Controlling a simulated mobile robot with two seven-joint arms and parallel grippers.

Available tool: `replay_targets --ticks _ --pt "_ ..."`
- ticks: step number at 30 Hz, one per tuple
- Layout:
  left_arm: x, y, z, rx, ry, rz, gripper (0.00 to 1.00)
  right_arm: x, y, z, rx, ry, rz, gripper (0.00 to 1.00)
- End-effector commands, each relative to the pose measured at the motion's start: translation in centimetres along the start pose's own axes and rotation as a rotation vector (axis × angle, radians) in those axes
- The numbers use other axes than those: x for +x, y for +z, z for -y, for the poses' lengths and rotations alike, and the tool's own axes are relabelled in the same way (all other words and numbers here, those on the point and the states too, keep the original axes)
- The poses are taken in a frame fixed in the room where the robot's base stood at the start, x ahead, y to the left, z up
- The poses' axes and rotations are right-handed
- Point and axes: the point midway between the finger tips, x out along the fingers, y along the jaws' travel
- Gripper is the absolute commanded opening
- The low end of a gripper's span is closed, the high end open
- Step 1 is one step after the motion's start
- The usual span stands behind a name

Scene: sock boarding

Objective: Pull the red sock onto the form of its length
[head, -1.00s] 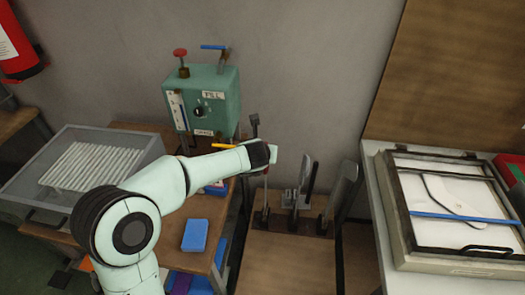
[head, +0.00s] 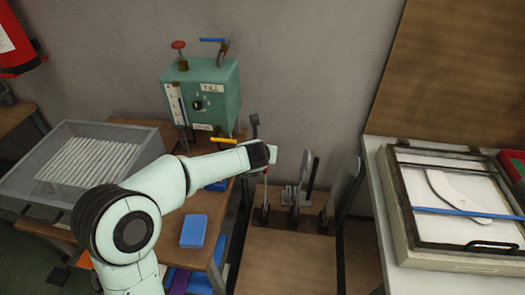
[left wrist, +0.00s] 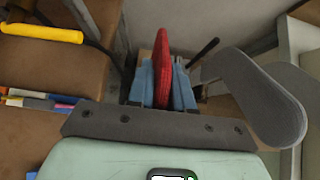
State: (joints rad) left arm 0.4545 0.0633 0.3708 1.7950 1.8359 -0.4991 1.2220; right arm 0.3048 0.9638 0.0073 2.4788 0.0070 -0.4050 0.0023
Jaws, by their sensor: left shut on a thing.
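The red sock (left wrist: 162,70) stands up narrow and edge-on in the left wrist view, between the blue fingers of my left gripper (left wrist: 163,92), which is shut on it. I cannot tell how far it covers a form. In the head view only a sliver of red shows below my left wrist, and most of that gripper is hidden. Grey upright forms stand in a row at the back of the wooden stand: a middle form (head: 307,182) and a right form (head: 345,188). A large grey form (left wrist: 268,98) is right of the sock in the wrist view. My right gripper is out of view.
A green machine (head: 205,95) stands behind my left arm. A tray of white rods (head: 20,190) is at left, blue blocks (head: 194,231) lie on the table. A framed press (head: 395,225) is at right. The wooden stand's front (head: 285,262) is clear.

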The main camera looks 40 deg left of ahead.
Motion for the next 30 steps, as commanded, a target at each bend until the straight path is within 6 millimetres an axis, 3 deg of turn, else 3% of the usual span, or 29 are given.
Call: replay_targets --ticks 13,14,15,16,25,30 --pt "0.8 -0.9 0.0 0.0 0.0 0.0 0.03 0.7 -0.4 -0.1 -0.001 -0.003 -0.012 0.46" --pt "0.8 -0.8 0.0 0.0 0.0 0.0 0.3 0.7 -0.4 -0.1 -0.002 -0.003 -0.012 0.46" --pt "0.7 -0.8 0.0 0.0 0.0 0.0 0.43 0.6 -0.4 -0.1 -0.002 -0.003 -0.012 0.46" --pt "0.7 -0.8 0.0 0.0 0.0 0.0 0.5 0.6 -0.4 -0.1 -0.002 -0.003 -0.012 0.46" --pt "0.6 -0.8 0.0 0.0 0.0 0.0 0.5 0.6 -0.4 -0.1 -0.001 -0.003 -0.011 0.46" --pt "-1.2 -0.6 0.1 0.001 -0.001 0.002 0.5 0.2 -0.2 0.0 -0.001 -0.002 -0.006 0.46"
